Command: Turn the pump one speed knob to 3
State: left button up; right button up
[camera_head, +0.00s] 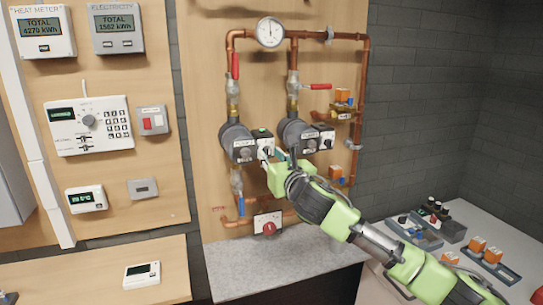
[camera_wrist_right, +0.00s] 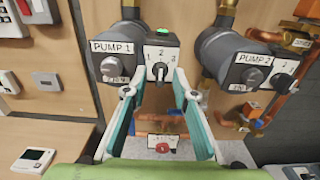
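My right gripper (camera_head: 268,161) is just below and in front of the box. In the wrist view its open fingers (camera_wrist_right: 158,82) stand apart on either side of the knob, with nothing clearly held. My left gripper is not in view.
Pump two (camera_head: 297,135) with its own speed box (camera_head: 322,138) stands close on the right. Copper pipes (camera_head: 363,90) and red-handled valves surround the pumps. A red-knobbed panel (camera_head: 267,224) is below, above a grey ledge (camera_head: 285,268).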

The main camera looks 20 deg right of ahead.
grip_shut()
jog(key=shift+m, duration=0.3)
jog(key=shift+r+m+p, duration=0.1)
jog(key=shift+m+p, duration=0.45)
jog(key=shift+m, duration=0.05)
jog(key=shift+m+p, duration=0.5)
jog(key=shift+m, duration=0.7)
jog(key=shift+m+p, duration=0.5)
jog(key=shift+m, duration=1.8)
grip_release()
